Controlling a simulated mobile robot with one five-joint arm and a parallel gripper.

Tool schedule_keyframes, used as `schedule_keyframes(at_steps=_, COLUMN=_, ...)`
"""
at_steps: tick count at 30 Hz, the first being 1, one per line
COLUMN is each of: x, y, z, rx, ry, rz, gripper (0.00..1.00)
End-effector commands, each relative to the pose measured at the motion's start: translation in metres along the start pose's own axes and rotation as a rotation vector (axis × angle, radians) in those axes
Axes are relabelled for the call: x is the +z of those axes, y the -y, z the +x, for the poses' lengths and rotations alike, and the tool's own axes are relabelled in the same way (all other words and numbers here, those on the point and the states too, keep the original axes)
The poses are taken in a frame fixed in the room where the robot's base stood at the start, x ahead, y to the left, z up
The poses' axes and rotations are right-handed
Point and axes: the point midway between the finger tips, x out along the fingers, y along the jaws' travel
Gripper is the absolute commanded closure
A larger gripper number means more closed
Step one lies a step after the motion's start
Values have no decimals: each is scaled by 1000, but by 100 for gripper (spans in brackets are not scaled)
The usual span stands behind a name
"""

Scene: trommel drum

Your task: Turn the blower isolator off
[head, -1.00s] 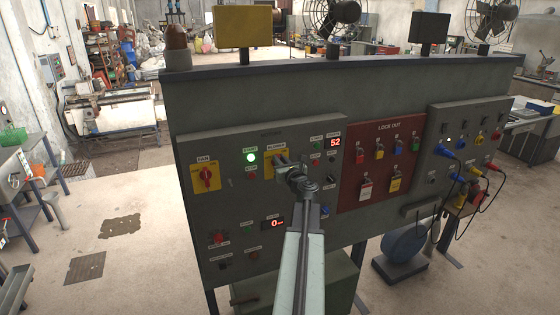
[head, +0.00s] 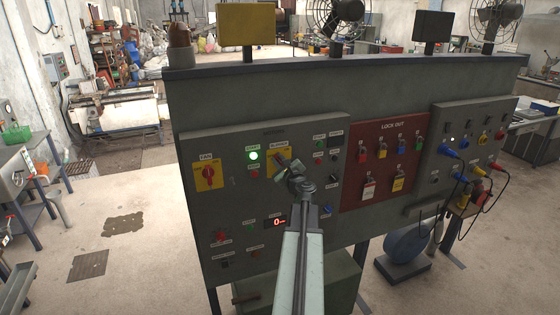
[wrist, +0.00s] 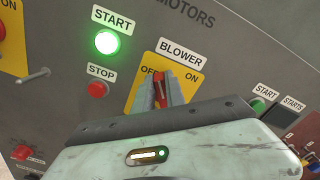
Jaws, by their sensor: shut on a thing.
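The blower isolator is a yellow plate (head: 274,172) with a red knob, on the grey motors panel below a BLOWER label. In the wrist view its plate (wrist: 142,98) shows OFF at the left and ON at the right. My gripper (head: 282,161) is at this plate. In the wrist view its two fingers (wrist: 160,92) are shut on the red knob (wrist: 160,86), one on each side. The knob's top points up between OFF and ON in that tilted view. The gripper body hides the plate's lower part.
A green lamp (head: 254,155) glows left of the isolator, above a red stop button (head: 255,174). The fan isolator (head: 209,173) is farther left. The red lock-out board (head: 385,165) hangs to the right. Floor left of the panel is open.

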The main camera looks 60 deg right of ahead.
Motion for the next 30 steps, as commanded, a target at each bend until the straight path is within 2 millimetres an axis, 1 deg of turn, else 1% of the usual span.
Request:
schedule_keyframes(at_steps=1, x=0, y=-3, z=0, rx=2, ry=1, rz=-44, gripper=100)
schedule_keyframes(at_steps=18, x=-6, y=-16, z=0, rx=1, ry=0, rz=-579, gripper=100)
schedule_keyframes(at_steps=24, x=-8, y=-19, z=0, rx=1, ry=0, rz=-738, gripper=100)
schedule_keyframes(at_steps=30, x=-10, y=-21, z=0, rx=1, ry=0, rz=-853, gripper=100)
